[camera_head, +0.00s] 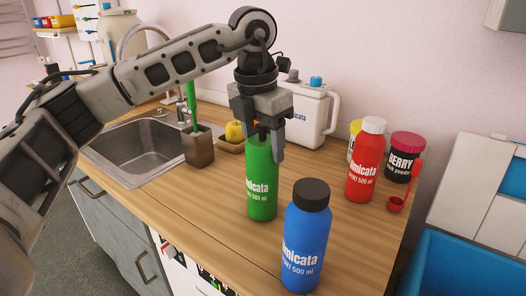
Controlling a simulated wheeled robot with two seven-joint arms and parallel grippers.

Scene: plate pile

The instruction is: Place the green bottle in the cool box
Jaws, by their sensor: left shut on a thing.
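The green bottle (262,180) stands upright on the wooden counter, or just at its surface; I cannot tell if it is lifted. My left gripper (264,140) comes down from above and is shut on the top of the green bottle, hiding its cap. A bright blue open box (470,262), which looks like the cool box, is at the lower right beside the counter. Only part of it shows. My right gripper is not in view.
A blue bottle (307,240) with a dark cap stands close in front of the green bottle. A red bottle (367,160), a berry jar (403,157) and a red scoop (397,203) stand at the right. A white jug (312,115) is behind; a sink (140,150) is left.

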